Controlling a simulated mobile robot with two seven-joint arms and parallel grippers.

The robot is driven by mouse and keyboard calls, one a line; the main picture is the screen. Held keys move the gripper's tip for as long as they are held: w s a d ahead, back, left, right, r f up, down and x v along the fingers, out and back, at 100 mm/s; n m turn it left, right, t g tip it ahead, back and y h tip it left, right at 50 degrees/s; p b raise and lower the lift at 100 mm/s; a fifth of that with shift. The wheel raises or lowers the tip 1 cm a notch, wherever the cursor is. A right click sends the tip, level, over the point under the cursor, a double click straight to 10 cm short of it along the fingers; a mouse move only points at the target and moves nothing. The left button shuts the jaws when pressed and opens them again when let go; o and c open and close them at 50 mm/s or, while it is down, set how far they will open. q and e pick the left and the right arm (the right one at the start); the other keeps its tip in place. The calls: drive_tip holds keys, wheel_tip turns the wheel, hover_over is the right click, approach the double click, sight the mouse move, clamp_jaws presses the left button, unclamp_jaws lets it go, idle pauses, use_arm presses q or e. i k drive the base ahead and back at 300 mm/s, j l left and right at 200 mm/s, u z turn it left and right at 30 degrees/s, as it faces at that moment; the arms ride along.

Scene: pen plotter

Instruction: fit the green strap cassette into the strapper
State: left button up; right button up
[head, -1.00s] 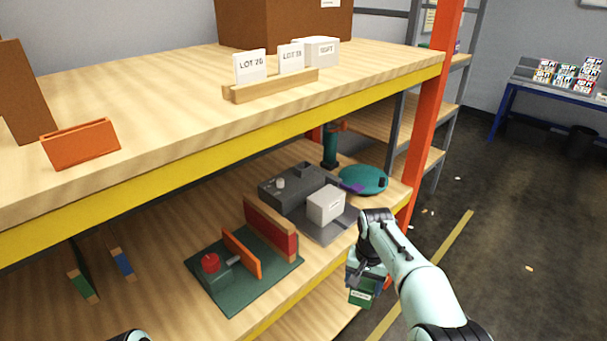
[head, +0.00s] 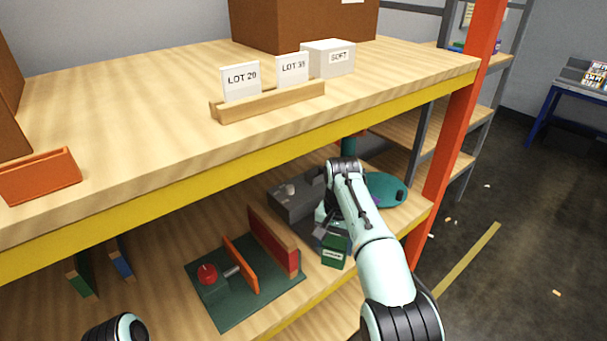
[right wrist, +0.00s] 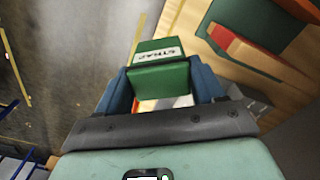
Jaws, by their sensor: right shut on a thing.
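The green strap cassette (head: 334,251) has a white label, which reads STRAP in the right wrist view (right wrist: 158,54). My right gripper (head: 323,232) is shut on it, with a blue finger on each side in the right wrist view. The cassette is held out by the lower shelf's front edge, right of a dark green base (head: 237,309). That base carries a red knob (head: 207,272), an orange upright plate (head: 241,264) and a taller red wall (head: 273,243); it appears to be the strapper. My left gripper is out of view.
A grey machine (head: 292,198) and a teal disc (head: 386,188) stand behind my right arm. The upper shelf's yellow beam (head: 200,182) overhangs the lower shelf. An orange post (head: 455,130) stands at right. Green (head: 80,284) and blue (head: 121,264) ended pieces are at left.

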sight(316, 180)
drive_tip(key=i+l+u, duration=0.3)
drive_tip(key=l, duration=0.15)
drive_tip(key=i+l+u, duration=0.35)
drive_tip(key=l, duration=0.15)
drive_tip(key=i+l+u, duration=0.15)
drive_tip(key=l+u, duration=0.15)
drive_tip(key=l, duration=0.25)
drive_tip(key=i+l+u, duration=0.15)
drive_tip(key=l+u, duration=0.2)
drive_tip(key=l, duration=0.25)
drive_tip(key=l+u, duration=0.3)
drive_tip(key=l, duration=0.3)
drive_tip(key=l+u, duration=0.35)
drive_tip(key=l, duration=0.3)
